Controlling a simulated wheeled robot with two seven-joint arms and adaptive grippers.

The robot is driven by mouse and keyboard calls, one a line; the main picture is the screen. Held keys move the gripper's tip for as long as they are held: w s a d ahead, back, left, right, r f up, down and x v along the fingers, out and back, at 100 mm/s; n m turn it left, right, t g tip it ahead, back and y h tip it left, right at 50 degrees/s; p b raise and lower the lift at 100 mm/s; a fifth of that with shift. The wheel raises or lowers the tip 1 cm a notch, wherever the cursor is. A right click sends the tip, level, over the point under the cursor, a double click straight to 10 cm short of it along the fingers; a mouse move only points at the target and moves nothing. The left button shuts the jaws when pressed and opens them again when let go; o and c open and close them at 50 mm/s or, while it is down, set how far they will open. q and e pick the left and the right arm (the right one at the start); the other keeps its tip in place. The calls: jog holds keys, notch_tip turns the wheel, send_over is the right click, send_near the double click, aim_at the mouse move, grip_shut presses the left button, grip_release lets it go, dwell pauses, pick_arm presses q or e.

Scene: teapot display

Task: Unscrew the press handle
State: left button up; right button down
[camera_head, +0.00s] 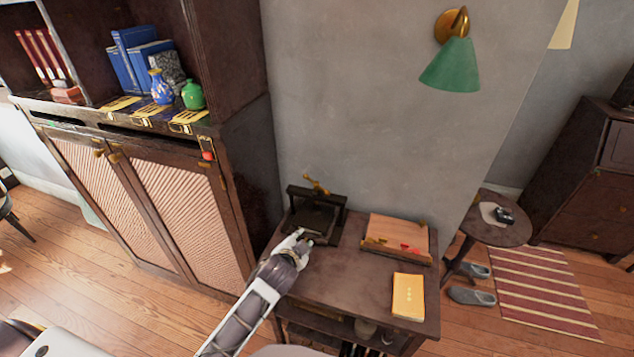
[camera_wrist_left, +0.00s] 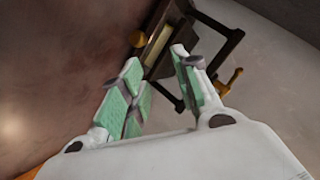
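The dark press (camera_head: 316,220) stands at the back left of the small brown table, against the grey wall. Its brass handle (camera_head: 317,184) sticks up above the top crossbar. In the left wrist view the handle (camera_wrist_left: 229,82) is at the right, beyond the right finger, and the dark press frame (camera_wrist_left: 222,40) is at the top. My left gripper (camera_head: 306,238) is at the front of the press, below the handle. In the left wrist view its green-padded fingers (camera_wrist_left: 156,58) are apart with nothing between them. The handle is outside the fingers. My right gripper is not seen.
A wooden slanted box (camera_head: 397,238) stands right of the press on the table (camera_head: 335,270). A yellow booklet (camera_head: 408,296) lies at the table's front right. A tall dark cabinet (camera_head: 240,180) is close on the left.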

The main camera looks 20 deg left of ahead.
pick_arm(q)
jog(key=w+d+r+m+t+h, duration=0.3)
jog(key=w+d+r+m+t, duration=0.25)
jog(key=r, duration=0.45)
jog(key=w+d+r+m+t+h, duration=0.25)
jog(key=w+d+r+m, duration=0.3)
jog(key=r+m, duration=0.35)
jog(key=d+r+m+g+h, duration=0.3)
jog(key=d+m+g+h, duration=0.35)
jog(key=m, duration=0.75)
jog(key=d+r+m+g+h, duration=0.4)
jog(key=d+m+g+h, duration=0.25)
jog(key=m, duration=0.75)
jog(key=w+a+f+m+g+y, duration=0.2)
jog(key=a+f+m+g+y, duration=0.2)
jog(key=a+f+m+y, duration=0.3)
jog(key=w+a+r+m+y, duration=0.1)
jog(key=a+y, duration=0.3)
jog(key=a, duration=0.5)
jog(key=w+a+r+m+y, duration=0.2)
jog(key=a+y, duration=0.3)
jog(key=a, duration=0.4)
jog(key=shift+w+a+r+g, duration=0.15)
jog(key=shift+a+r+g, duration=0.15)
jog(key=shift+r, duration=0.4)
jog(key=shift+d, duration=0.1)
